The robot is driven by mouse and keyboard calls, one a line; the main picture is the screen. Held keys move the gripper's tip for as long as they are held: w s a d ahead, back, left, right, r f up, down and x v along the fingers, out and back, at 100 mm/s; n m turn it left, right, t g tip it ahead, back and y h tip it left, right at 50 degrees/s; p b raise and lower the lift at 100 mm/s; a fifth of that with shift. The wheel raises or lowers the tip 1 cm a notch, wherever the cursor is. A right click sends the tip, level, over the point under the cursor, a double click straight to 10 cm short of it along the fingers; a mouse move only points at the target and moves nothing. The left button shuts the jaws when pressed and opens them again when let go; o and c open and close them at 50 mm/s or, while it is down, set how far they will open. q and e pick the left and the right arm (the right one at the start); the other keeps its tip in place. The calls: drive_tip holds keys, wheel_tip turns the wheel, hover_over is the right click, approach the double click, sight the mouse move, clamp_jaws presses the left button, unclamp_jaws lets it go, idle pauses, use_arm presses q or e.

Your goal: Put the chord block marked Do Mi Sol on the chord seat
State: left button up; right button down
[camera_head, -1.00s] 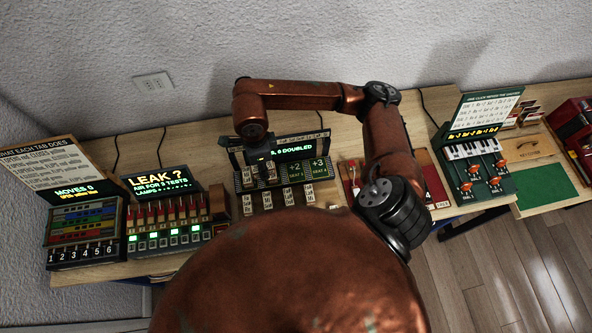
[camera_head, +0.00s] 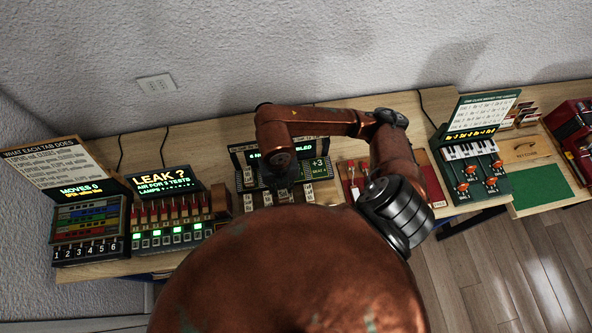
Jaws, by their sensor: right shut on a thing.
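My right gripper (camera_head: 284,183) is over the front of the middle station (camera_head: 239,158), whose lit display is partly covered by my arm. The gripper points down and is shut on a small block that is mostly hidden beneath it; I cannot read its marking. Small pale marked blocks stand nearby, one (camera_head: 248,203) to the left of the gripper and one (camera_head: 308,190) to the right. Their lettering is too small to read, so I cannot pick out Do Mi Sol. A green "+3" tile (camera_head: 319,167) shows right of the gripper. I cannot make out the chord seat. My left gripper is not in view.
A lever panel marked "LEAK ?" (camera_head: 163,181) and a numbered-tab panel (camera_head: 88,218) stand to the left. A red tray (camera_head: 431,180) lies right of my arm. A small keyboard station (camera_head: 470,150) and a green mat (camera_head: 541,187) are further right.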

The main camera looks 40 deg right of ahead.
drive_tip(key=shift+s+m, duration=0.1)
drive_tip(key=shift+m, duration=0.2)
drive_tip(key=shift+d+f, duration=0.15)
drive_tip(key=shift+d, duration=0.2)
drive_tip(key=w+d+f, duration=0.2)
drive_tip(key=d, duration=0.1)
drive_tip(key=w+d+f+p, duration=0.1)
drive_tip(key=w+d+f, duration=0.1)
drive_tip(key=d+f, duration=0.1)
drive_tip(key=w+d+f+p, duration=0.1)
drive_tip(key=w+d+f, duration=0.2)
drive_tip(key=d, duration=0.1)
drive_tip(key=shift+w+d+f, duration=0.2)
drive_tip(key=shift+f, duration=0.15)
drive_tip(key=shift+w+d+f, duration=0.15)
drive_tip(key=shift+f, duration=0.2)
wheel_tip(320, 180, down, 3)
drive_tip(key=shift+d+f+p, duration=0.1)
drive_tip(key=shift+p, duration=0.45)
drive_tip(key=shift+f, duration=0.1)
